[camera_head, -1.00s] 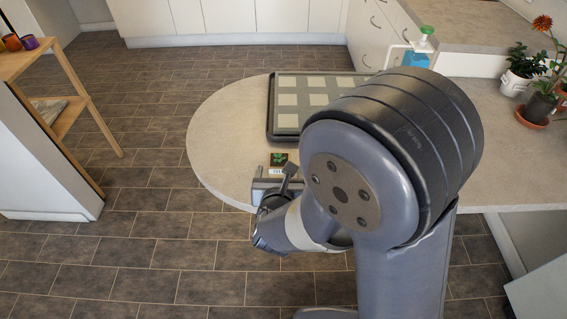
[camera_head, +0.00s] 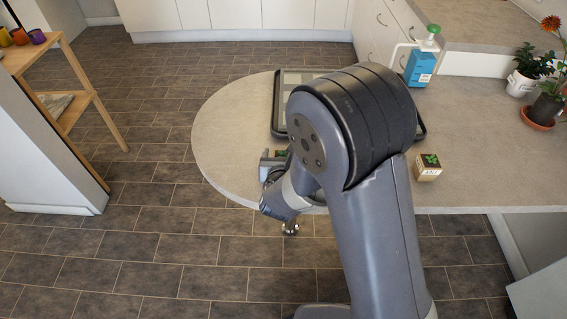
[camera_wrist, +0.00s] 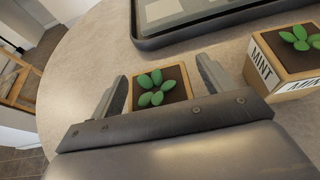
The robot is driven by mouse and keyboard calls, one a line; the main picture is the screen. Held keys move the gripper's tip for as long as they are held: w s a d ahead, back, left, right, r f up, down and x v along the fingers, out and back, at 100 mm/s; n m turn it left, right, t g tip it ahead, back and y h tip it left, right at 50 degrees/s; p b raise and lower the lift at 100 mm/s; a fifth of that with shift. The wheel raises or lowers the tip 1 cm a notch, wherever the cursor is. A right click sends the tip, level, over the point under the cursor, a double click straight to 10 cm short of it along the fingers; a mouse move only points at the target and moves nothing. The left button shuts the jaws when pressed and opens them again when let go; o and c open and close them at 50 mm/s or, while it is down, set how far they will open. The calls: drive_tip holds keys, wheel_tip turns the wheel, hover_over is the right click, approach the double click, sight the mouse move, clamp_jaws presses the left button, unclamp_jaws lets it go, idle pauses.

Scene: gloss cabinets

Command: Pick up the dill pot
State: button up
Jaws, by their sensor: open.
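A small square wooden pot with green leaves (camera_wrist: 158,88) stands on the countertop between the fingers of my gripper (camera_wrist: 161,78) in the wrist view. My gripper is open, one finger on each side of it. Its label is hidden, so I cannot tell if it is the dill pot. In the head view the gripper (camera_head: 274,158) is at the counter's rounded edge, with this pot (camera_head: 283,153) partly hidden beside it. A pot labelled MINT (camera_wrist: 288,62) stands to the right in the wrist view.
A dark-rimmed tray (camera_wrist: 190,22) lies beyond the pots on the countertop (camera_head: 230,130). Another small pot (camera_head: 428,168), its label too small to read, stands right of my arm.

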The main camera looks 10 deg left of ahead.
drive_tip(key=shift+c, duration=0.6)
drive_tip(key=c, duration=1)
